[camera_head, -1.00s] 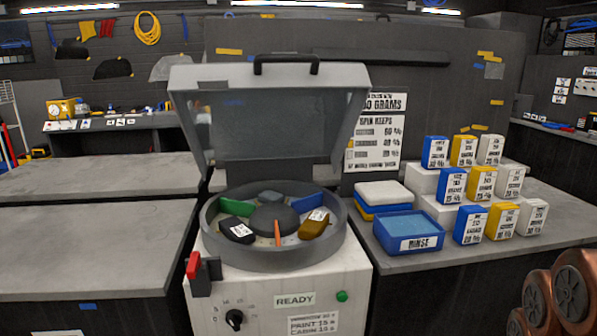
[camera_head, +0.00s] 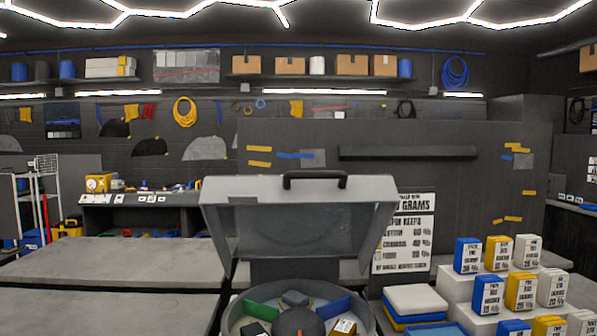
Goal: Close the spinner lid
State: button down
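The spinner lid (camera_head: 297,222) is a grey hinged cover with a black handle (camera_head: 315,180) on its top edge. It stands raised and open above the spinner. The spinner bowl (camera_head: 246,299) is round and grey, cut off by the bottom of the view. In it show a green piece (camera_head: 262,310), a blue piece (camera_head: 333,308), a grey piece (camera_head: 295,298), a dark central hub (camera_head: 297,322) and a yellow-brown piece with a white label (camera_head: 343,327). The front of the spinner is out of view. My gripper is not in view.
Grey worktops (camera_head: 110,262) extend to the left. On the right stand stacked pads (camera_head: 415,300) and several blue, yellow and white labelled blocks (camera_head: 520,290) on white steps. A sign (camera_head: 404,232) stands behind the lid. A dark partition (camera_head: 480,180) rises at the back.

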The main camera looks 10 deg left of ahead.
aim_at(295, 187)
jog(key=i, duration=0.7)
jog(key=u, duration=1.25)
jog(key=k, duration=0.25)
jog(key=u, duration=0.8)
